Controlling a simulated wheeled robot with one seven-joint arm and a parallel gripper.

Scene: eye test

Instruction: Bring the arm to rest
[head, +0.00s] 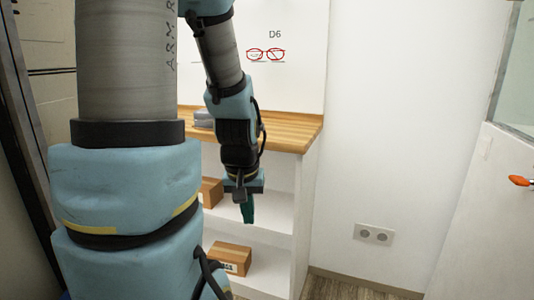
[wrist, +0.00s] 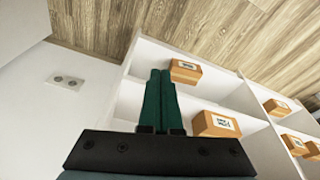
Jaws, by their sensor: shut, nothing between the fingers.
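My gripper (head: 249,210) hangs at the end of my blue and grey arm, pointing down in front of the white shelf unit in the head view. In the wrist view my gripper (wrist: 160,74) shows two green fingers close together, with nothing between them. The large upper links of my arm fill the left of the head view and hide part of the shelf.
The white shelf unit (head: 302,205) has a wooden top (head: 290,130) and holds cardboard boxes, one on the lower shelf (head: 230,259). Red glasses (head: 265,54) show on the wall under "D6". A wall socket (head: 374,234) and an orange door handle (head: 521,181) are at right.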

